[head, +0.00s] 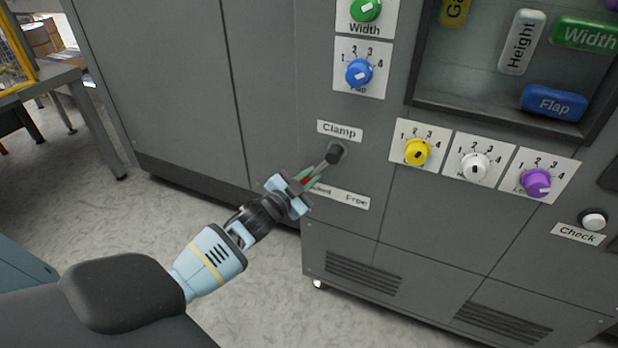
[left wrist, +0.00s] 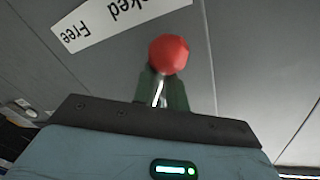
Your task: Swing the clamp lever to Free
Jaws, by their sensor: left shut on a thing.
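The clamp lever has a dark round pivot (head: 336,152) on the grey cabinet, below the "Clamp" label (head: 339,131). Its thin shaft slants down and left from the pivot, toward the "Locked" end of the "Locked / Free" label (head: 345,197). My left gripper (head: 309,177) is shut on the lever near its outer end and partly hides the word "Locked". In the left wrist view the lever's red ball knob (left wrist: 168,54) shows at the green fingertips (left wrist: 161,88), with a bit of bright shaft between them. My right gripper is not in view.
A blue knob (head: 358,73) and a green knob (head: 366,10) sit above the lever. Yellow (head: 416,151), white (head: 473,166) and purple (head: 536,181) knobs lie to its right, with a Check button (head: 593,220) beyond. The floor left of the cabinet is clear.

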